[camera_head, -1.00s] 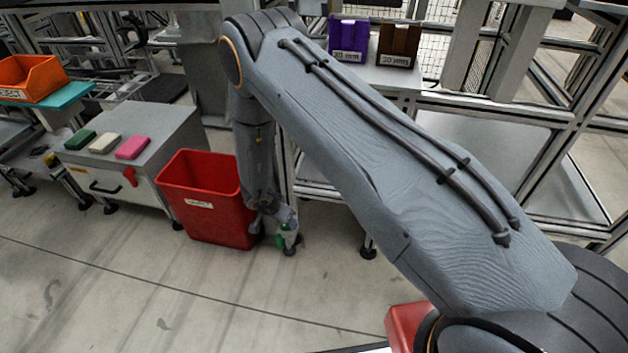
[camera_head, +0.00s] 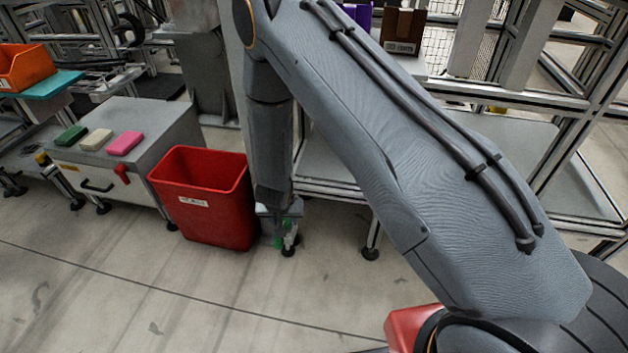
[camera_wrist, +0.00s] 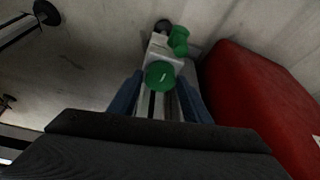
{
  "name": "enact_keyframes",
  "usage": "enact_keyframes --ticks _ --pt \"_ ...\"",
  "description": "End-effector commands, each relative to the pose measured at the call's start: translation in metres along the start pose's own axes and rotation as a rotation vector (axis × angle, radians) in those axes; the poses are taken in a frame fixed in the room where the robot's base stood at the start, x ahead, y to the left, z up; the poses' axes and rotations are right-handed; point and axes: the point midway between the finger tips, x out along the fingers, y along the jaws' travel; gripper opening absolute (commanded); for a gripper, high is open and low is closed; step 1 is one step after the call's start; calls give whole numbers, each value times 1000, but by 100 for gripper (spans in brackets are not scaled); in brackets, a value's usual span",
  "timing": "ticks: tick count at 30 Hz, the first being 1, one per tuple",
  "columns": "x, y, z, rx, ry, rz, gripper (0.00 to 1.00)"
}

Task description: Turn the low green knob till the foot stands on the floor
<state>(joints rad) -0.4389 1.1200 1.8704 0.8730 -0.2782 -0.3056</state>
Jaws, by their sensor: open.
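In the wrist view, a round green knob (camera_wrist: 160,75) with a white mark faces the camera between the blue fingers of my open gripper (camera_wrist: 160,84); contact is unclear. A second green knob (camera_wrist: 179,40) sticks out sideways towards the red bin, closer to the black foot (camera_wrist: 163,25). In the head view the lower green knob (camera_head: 279,242) shows just above the foot (camera_head: 288,252), and the upper green knob (camera_head: 288,223) is above it. The gripper is hard to make out there. I cannot tell whether the foot touches the floor.
A red bin (camera_head: 205,212) stands close beside the foot, on its left. A grey cabinet (camera_head: 150,120) carries green, cream and pink blocks. A metal frame rack (camera_head: 340,180) is behind and right. Open floor (camera_head: 150,300) lies in front.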

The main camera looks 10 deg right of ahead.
Motion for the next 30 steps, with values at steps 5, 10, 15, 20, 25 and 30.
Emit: enact_keyframes --ticks 5,10,15,20,25,30 --pt "4 0 0 -73 1 -31 44" --pt "4 1 0 -135 1 -56 44" --pt "4 2 0 -190 2 -79 44" --pt "4 2 0 -239 1 -99 44" --pt "4 2 -1 -289 2 -120 44" --pt "4 2 -1 -337 1 -139 44"
